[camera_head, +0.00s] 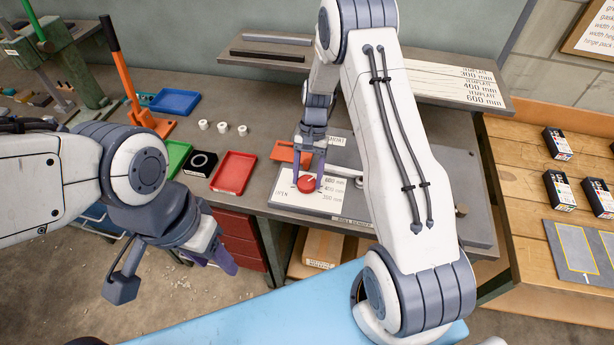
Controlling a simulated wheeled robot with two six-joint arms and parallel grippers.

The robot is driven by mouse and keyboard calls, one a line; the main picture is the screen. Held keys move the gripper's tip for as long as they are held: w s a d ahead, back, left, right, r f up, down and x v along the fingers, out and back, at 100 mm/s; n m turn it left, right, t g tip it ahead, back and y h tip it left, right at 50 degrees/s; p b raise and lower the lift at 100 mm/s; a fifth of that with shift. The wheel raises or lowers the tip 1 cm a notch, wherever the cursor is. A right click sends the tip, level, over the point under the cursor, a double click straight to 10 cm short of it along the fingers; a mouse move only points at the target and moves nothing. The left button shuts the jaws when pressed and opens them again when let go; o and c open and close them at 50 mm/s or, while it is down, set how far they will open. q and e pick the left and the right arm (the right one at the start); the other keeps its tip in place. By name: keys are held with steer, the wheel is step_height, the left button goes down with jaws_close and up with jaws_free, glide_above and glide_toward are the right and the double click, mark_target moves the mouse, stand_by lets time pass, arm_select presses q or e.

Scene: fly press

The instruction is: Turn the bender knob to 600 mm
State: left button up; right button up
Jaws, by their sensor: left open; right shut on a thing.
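The red bender knob (307,185) sits on a white dial plate (284,199) on the bench. The plate has OPEN at its left and 600 mm, 400 mm and a lower mm mark at its right. My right gripper (308,178) reaches down from above and is shut on the knob, one finger on each side. I cannot tell which mark the knob points to. My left gripper (226,262) hangs open and empty in front of the bench, at the left, well apart from the knob.
A red tray (233,173), a green tray (174,158) and a blue tray (175,102) lie left of the bender. An orange lever (124,77) stands at the back left. My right arm hides part of the bender. Small boxes (557,143) stand on the wooden table at right.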

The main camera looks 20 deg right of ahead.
steer(key=shift+a+m, duration=0.1)
steer(key=shift+m, duration=0.2)
steer(key=o, duration=1.4)
steer(key=shift+c, duration=0.2)
steer(key=shift+w+d+r+b, duration=0.2)
steer(key=shift+r+b, duration=0.1)
steer(key=shift+r, duration=0.15)
steer(key=b+v, duration=0.2)
steer(key=v, duration=0.7)
steer(key=shift+r, duration=0.25)
